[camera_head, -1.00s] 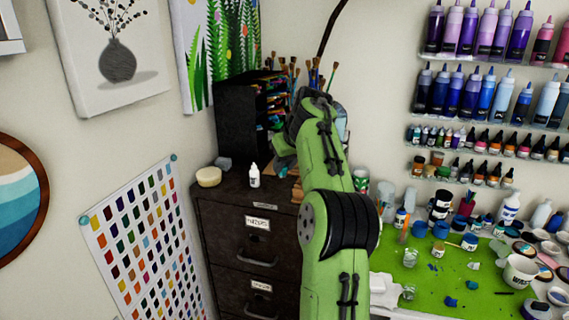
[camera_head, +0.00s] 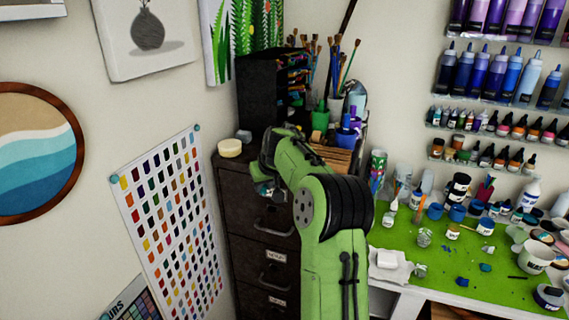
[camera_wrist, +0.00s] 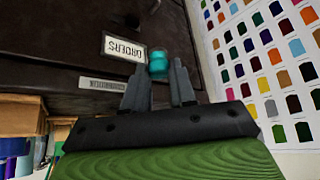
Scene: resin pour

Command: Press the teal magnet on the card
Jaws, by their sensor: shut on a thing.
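The teal magnet (camera_wrist: 157,62) is a small round piece between the two fingertips of my gripper (camera_wrist: 158,78) in the wrist view. My gripper is shut on it. In the head view my gripper (camera_head: 265,182) is small and partly hidden by my arm, in front of the cabinet's upper drawers. The card (camera_head: 170,215) is a white sheet of colour swatches on the left wall, with teal magnets at its top left (camera_head: 115,179) and top right (camera_head: 197,127) corners. The card also shows at the right of the wrist view (camera_wrist: 285,62), apart from my gripper.
A dark drawer cabinet (camera_head: 262,250) stands right of the card, close to my gripper. A cream round item (camera_head: 230,148) and a black rack (camera_head: 255,95) are on top. A green-topped worktable (camera_head: 430,270) with several bottles and cups is at the right.

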